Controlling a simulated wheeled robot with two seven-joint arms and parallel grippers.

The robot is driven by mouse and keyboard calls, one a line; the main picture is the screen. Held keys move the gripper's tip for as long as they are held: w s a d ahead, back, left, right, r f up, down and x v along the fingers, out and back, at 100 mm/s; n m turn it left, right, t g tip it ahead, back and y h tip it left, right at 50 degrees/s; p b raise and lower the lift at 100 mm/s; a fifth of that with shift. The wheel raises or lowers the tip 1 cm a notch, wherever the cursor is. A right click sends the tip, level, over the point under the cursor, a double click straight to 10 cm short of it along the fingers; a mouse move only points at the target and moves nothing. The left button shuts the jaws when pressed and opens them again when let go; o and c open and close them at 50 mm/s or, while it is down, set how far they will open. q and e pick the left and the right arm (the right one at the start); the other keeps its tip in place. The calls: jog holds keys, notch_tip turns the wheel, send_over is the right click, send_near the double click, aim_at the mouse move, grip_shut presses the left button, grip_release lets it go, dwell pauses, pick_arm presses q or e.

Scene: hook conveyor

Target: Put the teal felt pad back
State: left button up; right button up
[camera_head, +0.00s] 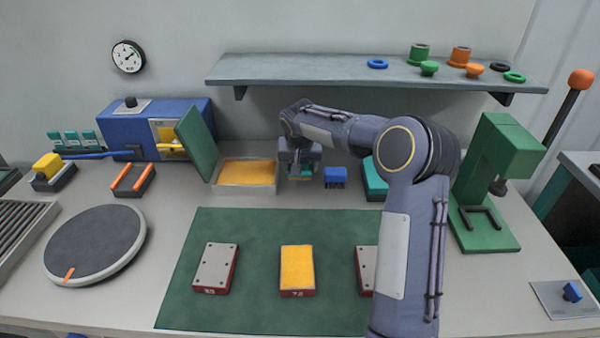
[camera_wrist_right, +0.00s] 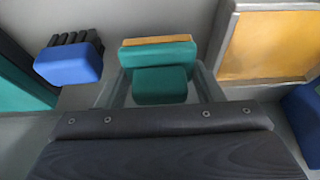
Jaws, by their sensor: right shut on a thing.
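The teal felt pad (camera_wrist_right: 160,84) sits between the fingers of my right gripper (camera_wrist_right: 158,92) in the right wrist view. It is a teal block with a wider teal part and a tan strip on its far side. In the head view my right gripper (camera_head: 300,172) points down at the back of the table, between the yellow-filled tray and a blue brush. The pad is mostly hidden there under the gripper, and I cannot tell whether it touches the table. My left gripper is not in view.
The tray (camera_head: 228,190) with a raised green lid (camera_head: 195,143) stands left of the gripper. The blue brush (camera_head: 335,176) and a teal box (camera_head: 375,181) are to its right. A green mat (camera_head: 228,312) with several blocks lies in front. A shelf (camera_head: 300,68) hangs above.

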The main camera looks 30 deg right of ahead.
jog(key=shift+w+f, duration=0.1)
jog(key=shift+f, duration=1.6)
jog(key=shift+f, duration=0.2)
jog(key=o, duration=1)
jog(key=shift+r, duration=0.15)
